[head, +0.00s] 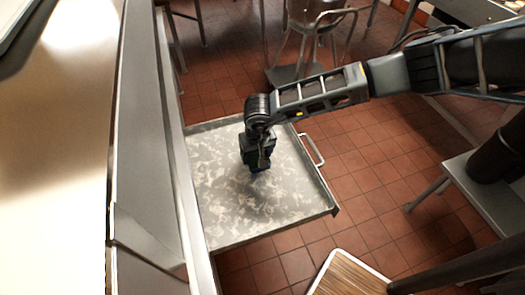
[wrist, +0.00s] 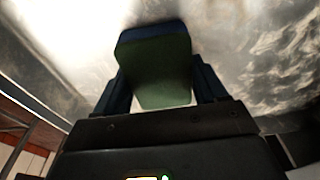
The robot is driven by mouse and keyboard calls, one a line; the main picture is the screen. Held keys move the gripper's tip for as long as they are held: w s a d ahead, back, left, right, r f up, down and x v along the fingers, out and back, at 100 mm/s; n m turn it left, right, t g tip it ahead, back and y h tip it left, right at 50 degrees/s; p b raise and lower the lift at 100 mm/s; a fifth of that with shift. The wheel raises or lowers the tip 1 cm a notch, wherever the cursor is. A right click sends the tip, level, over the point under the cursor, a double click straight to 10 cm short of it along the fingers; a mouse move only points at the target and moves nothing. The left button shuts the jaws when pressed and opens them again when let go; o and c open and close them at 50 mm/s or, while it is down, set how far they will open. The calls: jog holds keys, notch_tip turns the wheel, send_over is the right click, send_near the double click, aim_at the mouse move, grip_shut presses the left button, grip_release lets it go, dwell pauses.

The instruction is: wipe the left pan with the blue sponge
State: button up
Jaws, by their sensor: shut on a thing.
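A shallow, square metal pan (head: 225,215) with a handle on its right side fills the middle of the head view. Its floor is mottled with pale, cloudy smears. It also shows in the wrist view (wrist: 270,55), with bright glare at left. My gripper (head: 258,155) points down over the middle of the pan. In the wrist view my gripper (wrist: 160,92) is shut on the sponge (wrist: 153,62), which has a green face and blue edges. In the head view the sponge is mostly hidden by the gripper; I cannot tell whether it touches the pan.
A pale metal counter (head: 60,130) runs along the left, beside the pan. A wooden-topped piece with a white rim (head: 345,278) stands at bottom right. A metal chair (head: 315,20) is at the back. Red tiled floor (head: 365,190) is open right of the pan.

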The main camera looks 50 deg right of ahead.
jog(key=shift+w+a, duration=0.2)
jog(key=shift+a, duration=0.1)
jog(key=shift+f, duration=0.15)
jog(key=shift+s+d+p, duration=0.25)
jog(key=shift+s+d, duration=0.3)
jog(key=shift+d, duration=0.2)
jog(key=shift+s+d+p, duration=0.2)
jog(key=shift+s+d, duration=0.3)
jog(key=shift+d, duration=0.25)
jog(key=shift+s+a+r+p, duration=0.25)
jog(key=shift+s+a+p, duration=0.4)
jog(key=shift+s+p, duration=0.2)
jog(key=shift+w+a+f, duration=0.1)
jog(key=shift+w+a, duration=0.4)
jog(key=shift+a, duration=0.25)
jog(key=shift+w+a+f, duration=0.1)
jog(key=shift+w+a, duration=0.4)
jog(key=shift+a, duration=0.25)
jog(key=shift+r, duration=0.15)
